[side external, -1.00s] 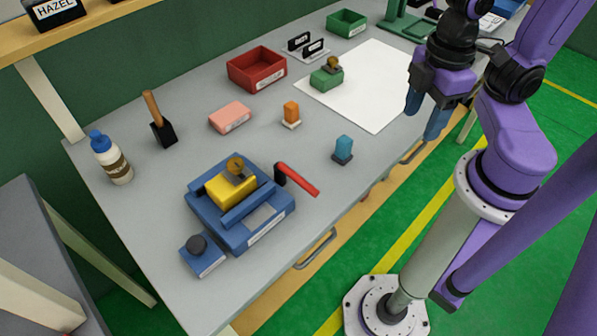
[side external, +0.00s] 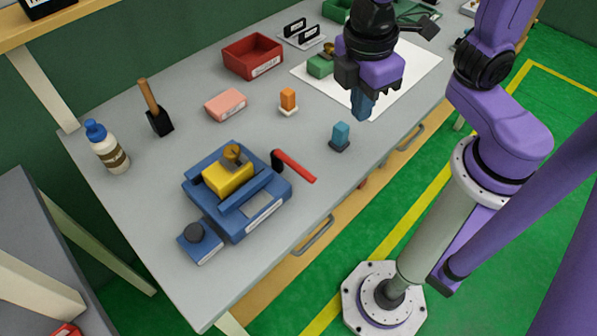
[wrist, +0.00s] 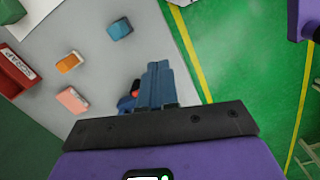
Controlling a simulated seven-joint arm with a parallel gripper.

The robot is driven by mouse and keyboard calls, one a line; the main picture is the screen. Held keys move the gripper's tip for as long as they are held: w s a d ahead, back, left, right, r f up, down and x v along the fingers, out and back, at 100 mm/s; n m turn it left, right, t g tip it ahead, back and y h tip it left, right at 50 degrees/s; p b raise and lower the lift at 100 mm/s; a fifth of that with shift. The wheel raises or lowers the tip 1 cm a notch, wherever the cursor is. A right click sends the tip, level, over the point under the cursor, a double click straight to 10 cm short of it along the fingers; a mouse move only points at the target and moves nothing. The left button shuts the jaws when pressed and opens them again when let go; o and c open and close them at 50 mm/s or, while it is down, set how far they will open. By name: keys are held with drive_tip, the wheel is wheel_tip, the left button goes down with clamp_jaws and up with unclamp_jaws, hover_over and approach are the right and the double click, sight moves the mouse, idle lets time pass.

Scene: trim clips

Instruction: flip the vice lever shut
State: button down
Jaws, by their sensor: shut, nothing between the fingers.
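The blue vice (side external: 240,222) sits near the front left of the bench with a yellow block (side external: 227,178) between its jaws. Its lever (side external: 295,166) has a red handle that sticks out to the right, past the vice body. My gripper (side external: 361,116) is shut and empty, above the bench to the right of the lever and beyond the small blue clip. In the wrist view my shut fingers (wrist: 157,72) cover most of what is below them; a bit of red (wrist: 135,90) shows beside them.
A blue clip (side external: 341,136) on a dark base stands between my gripper and the lever. An orange clip (side external: 288,100), a pink block (side external: 226,105), a red bin (side external: 253,56), a brush (side external: 155,108) and a bottle (side external: 107,146) stand farther back. A blue pad with a dark knob (side external: 200,243) lies front left.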

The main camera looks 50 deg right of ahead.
drive_tip(key=w+a+f+n+h, duration=0.1)
drive_tip(key=w+a+n+h, duration=0.1)
drive_tip(key=a, duration=1.6)
drive_tip(key=shift+w+n, duration=0.65)
drive_tip(key=shift+n, duration=0.05)
drive_tip(key=shift+d+f, duration=0.1)
drive_tip(key=shift+f, duration=0.05)
drive_tip(key=x, duration=0.9)
drive_tip(key=shift+d+f, duration=0.3)
drive_tip(key=shift+d, duration=0.05)
drive_tip(key=shift+d+f, duration=0.15)
drive_tip(key=shift+d, duration=0.4)
drive_tip(key=shift+d+f, duration=0.15)
drive_tip(key=shift+d, duration=0.4)
drive_tip(key=shift+d+f, duration=0.2)
drive_tip(key=shift+d, duration=0.65)
